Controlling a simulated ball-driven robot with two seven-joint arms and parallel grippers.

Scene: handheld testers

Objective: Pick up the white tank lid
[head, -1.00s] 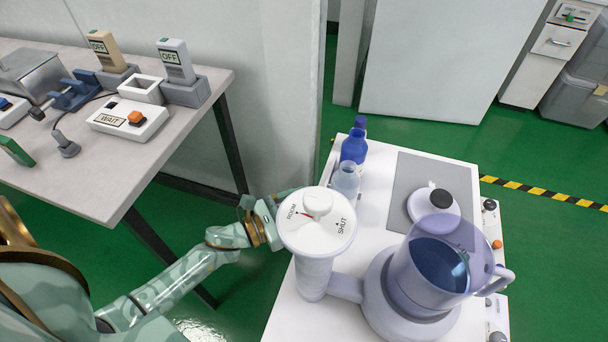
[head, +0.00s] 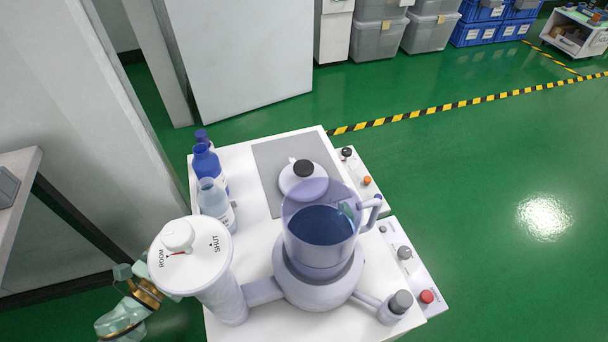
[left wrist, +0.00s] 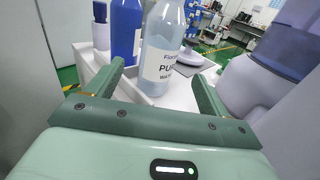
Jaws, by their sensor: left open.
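The white lid (head: 303,178) with a black knob lies on the grey mat (head: 268,160), behind the clear tank (head: 318,240). The tank is open at the top and holds blue liquid; its rim is close in front of the lid. In the left wrist view the lid (left wrist: 189,58) shows partly, beyond the clear bottle. My left gripper (head: 131,272) is low at the left side of the white cart, well away from the lid. In the left wrist view my left gripper (left wrist: 153,92) is open, with nothing held between its fingers. My right gripper is not seen.
A white column with a ROOM/SHUT dial (head: 190,255) stands at the cart's front left. Blue bottles (head: 207,165) and a clear bottle (head: 215,202) line the left edge. Knob boxes (head: 405,258) lie along the right edge. Green floor on the right is open.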

